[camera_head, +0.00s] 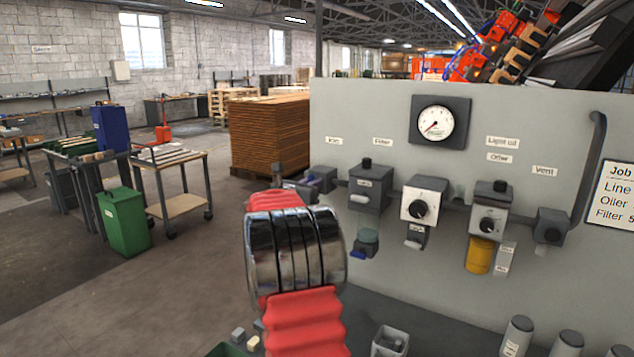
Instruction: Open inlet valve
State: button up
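The inlet valve (322,178) is a dark grey block at the left edge of the grey panel (480,120), under a small label that seems to read Inlet (334,140). My arm, with red bellows and chrome rings, stands in front and covers the area below and left of the valve. Whether the valve is open or shut is unclear.
Right of the valve hang the filter unit (369,187), a regulator with a black knob (420,208), the oiler (488,220) and the vent (550,228). A round gauge (436,122) sits above, its needle pointing lower left. Below are a small grey box (390,342) and several grey cylinders (517,337).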

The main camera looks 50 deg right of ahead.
grip_shut()
jog(key=shift+s+d+f+m, duration=0.1)
jog(key=shift+s+m, duration=0.05)
jog(key=shift+m, duration=2.85)
jog(key=shift+s+a+f+m, duration=0.1)
jog(key=shift+s+f+m, duration=0.05)
jog(key=shift+m, duration=2.85)
jog(key=shift+s+d+f+m, duration=0.1)
jog(key=shift+s+m, duration=0.05)
jog(key=shift+m, duration=2.85)
